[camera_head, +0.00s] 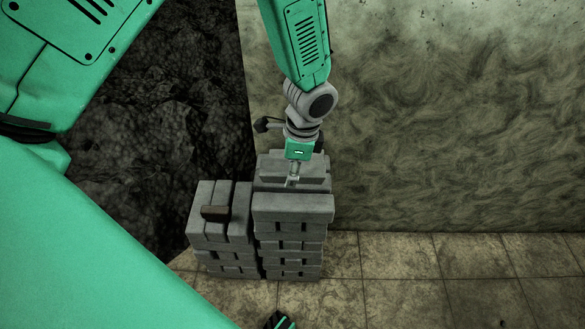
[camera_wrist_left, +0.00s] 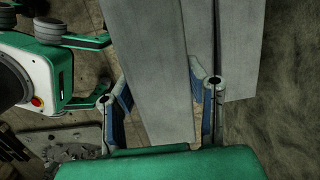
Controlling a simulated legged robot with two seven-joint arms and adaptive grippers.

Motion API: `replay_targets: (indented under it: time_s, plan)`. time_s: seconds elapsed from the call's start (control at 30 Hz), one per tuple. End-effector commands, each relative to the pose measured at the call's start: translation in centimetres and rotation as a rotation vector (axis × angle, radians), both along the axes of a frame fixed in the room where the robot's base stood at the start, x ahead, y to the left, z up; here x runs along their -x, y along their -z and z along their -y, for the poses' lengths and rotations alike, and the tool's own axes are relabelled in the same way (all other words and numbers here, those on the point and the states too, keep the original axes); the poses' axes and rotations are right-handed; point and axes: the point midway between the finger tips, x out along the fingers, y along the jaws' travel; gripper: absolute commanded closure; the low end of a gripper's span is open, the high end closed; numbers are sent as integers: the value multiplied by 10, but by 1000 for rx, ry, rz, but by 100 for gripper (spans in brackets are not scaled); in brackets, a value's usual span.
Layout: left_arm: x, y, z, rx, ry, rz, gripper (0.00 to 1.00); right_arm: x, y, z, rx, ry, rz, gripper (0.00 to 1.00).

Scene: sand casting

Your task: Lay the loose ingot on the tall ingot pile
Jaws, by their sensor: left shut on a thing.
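The tall ingot pile (camera_head: 290,245) is a neat stack of grey bars in crossed layers, at the middle of the head view. My left gripper (camera_head: 293,181) points down at the top of this pile. In the left wrist view its two fingers (camera_wrist_left: 164,92) stand on either side of a grey ingot (camera_wrist_left: 157,60), the loose one, and are shut on it. Other grey ingots (camera_wrist_left: 241,45) lie beside and under it there. In the head view the held ingot merges with the top bars, so I cannot tell whether it touches them.
A stained wall (camera_head: 430,110) rises behind the tall pile. The tiled floor (camera_head: 440,270) at the right is clear.

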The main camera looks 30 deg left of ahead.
Motion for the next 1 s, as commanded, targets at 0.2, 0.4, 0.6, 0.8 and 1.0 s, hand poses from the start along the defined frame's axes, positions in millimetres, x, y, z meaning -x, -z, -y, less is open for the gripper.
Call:
replay_targets:
  time_s: [0.2,0.4,0.6,0.8,1.0]
  plan:
    - [0,16,-1,1,-1,1,100,0,19,0,0,0,0,35]
    - [0,29,-1,1,-1,1,100,0,34,0,0,0,0,35]
    - [0,41,-1,1,-2,0,100,0,42,0,0,0,0,35]
    - [0,54,-1,1,-2,0,100,0,47,0,0,0,0,35]
    - [0,60,-1,1,-2,1,100,0,49,0,0,0,0,35]
